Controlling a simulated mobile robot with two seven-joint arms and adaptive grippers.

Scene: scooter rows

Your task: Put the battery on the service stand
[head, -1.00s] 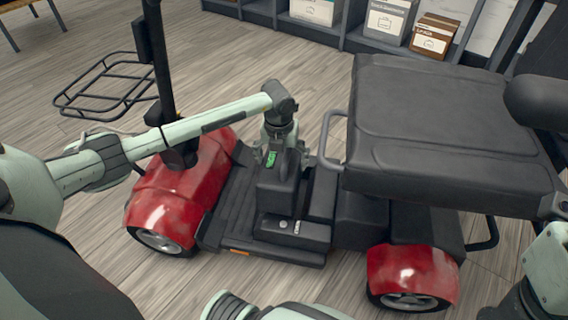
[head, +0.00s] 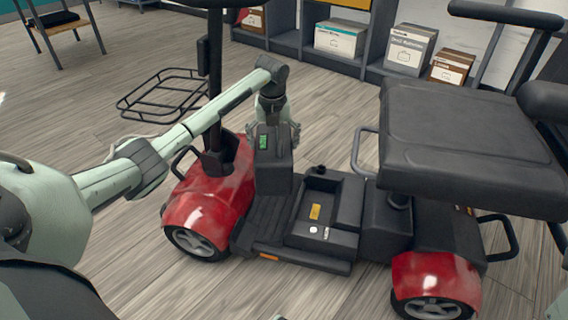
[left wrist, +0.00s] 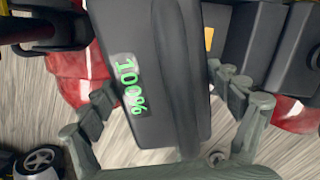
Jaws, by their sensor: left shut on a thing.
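The battery (head: 273,172) is a dark grey block with a green display. My left gripper (head: 272,138) is shut on its top and holds it upright above the front of the scooter's floor. In the left wrist view the battery (left wrist: 165,75) fills the middle between the fingers, and its display reads 100%. The scooter's battery bay (head: 318,208) is empty, with a yellow label and a round socket showing. A wooden-topped stand with dark legs (head: 62,28) is at the far top left with a black pad on it; I cannot tell whether it is the service stand. My right gripper is out of view.
The red scooter (head: 208,196) has its steering column (head: 215,80) close to the left of the battery and its seat (head: 465,130) at right. A wire basket (head: 165,95) is behind. Shelves with boxes (head: 340,38) line the back. Open wooden floor lies between.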

